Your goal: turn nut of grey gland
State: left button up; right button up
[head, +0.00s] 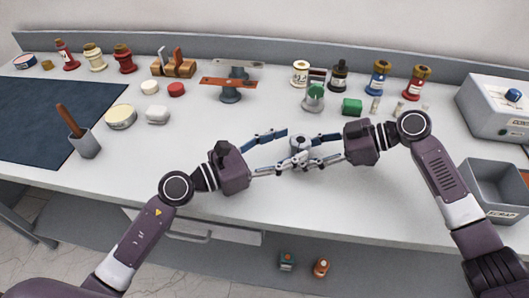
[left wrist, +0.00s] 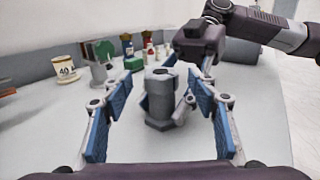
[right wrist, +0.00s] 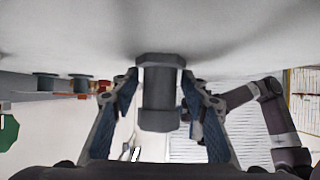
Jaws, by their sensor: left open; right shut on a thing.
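The grey gland (head: 300,145) stands above the worktop in the middle of the head view, between my two grippers. Its thick body and nut-like collar show in the left wrist view (left wrist: 158,100) and the right wrist view (right wrist: 158,98). My right gripper (head: 318,150) is shut on the gland from the right, with one blue-padded finger on each side. My left gripper (head: 285,148) is open. Its fingers (left wrist: 160,108) lie apart on either side of the gland, with gaps visible in the left wrist view. The fingers partly hide the gland in the head view.
A grey bin (head: 493,188) and a box with a blue knob (head: 498,108) are at the right. A grey holder (head: 86,146) stands at the left. The front worktop is clear.

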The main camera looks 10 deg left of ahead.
pick_arm(q)
jog(key=v, duration=0.8)
jog(key=shift+s+a, duration=0.1)
pick_arm(e)
jog(key=o, duration=0.9)
jog(key=shift+o, duration=0.2)
jog(key=shift+d, duration=0.1)
